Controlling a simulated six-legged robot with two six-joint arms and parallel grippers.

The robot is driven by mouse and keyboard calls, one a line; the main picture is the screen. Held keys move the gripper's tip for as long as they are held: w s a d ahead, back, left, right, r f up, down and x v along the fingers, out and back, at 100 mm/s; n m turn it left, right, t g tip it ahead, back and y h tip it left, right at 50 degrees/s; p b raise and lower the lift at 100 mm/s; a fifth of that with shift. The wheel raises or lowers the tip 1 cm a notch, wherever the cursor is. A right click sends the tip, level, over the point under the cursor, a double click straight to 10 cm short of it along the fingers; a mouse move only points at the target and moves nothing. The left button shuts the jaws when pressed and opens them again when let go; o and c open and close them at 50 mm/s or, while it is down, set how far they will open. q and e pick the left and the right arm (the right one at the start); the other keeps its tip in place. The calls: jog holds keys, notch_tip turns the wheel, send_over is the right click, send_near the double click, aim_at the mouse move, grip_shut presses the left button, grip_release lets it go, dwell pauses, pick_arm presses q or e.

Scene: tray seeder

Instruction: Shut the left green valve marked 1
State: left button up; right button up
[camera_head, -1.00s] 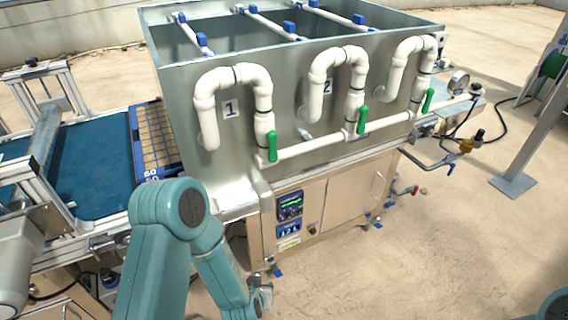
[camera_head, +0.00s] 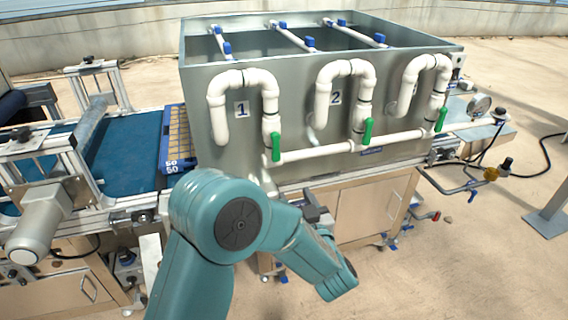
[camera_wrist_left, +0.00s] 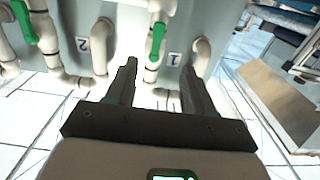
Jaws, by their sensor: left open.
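The green valve marked 1 (camera_head: 276,147) is the leftmost of the three green handles on the tank front. Its handle stands upright along the white pipe, below and right of the label 1 (camera_head: 242,109). My left gripper (camera_head: 318,212) is in front of the cabinet, below and right of that valve, partly hidden by my arm. In the left wrist view the picture is upside down. There my left gripper (camera_wrist_left: 158,82) is open and empty, with the valve 1 handle (camera_wrist_left: 158,40) beyond and between its fingers, apart from them. My right gripper is out of view.
The valve 2 handle (camera_head: 367,131) and a third green handle (camera_head: 441,119) stand to the right on the same white pipe run (camera_head: 318,154). The metal tank (camera_head: 300,100) rises behind. A conveyor with a blue belt (camera_head: 125,150) lies to the left.

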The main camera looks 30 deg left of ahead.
aim_at(276, 157)
pick_arm(q)
jog(key=p+x, duration=0.3)
jog(key=x, duration=1.3)
jog(key=shift+w, duration=0.1)
grip_shut()
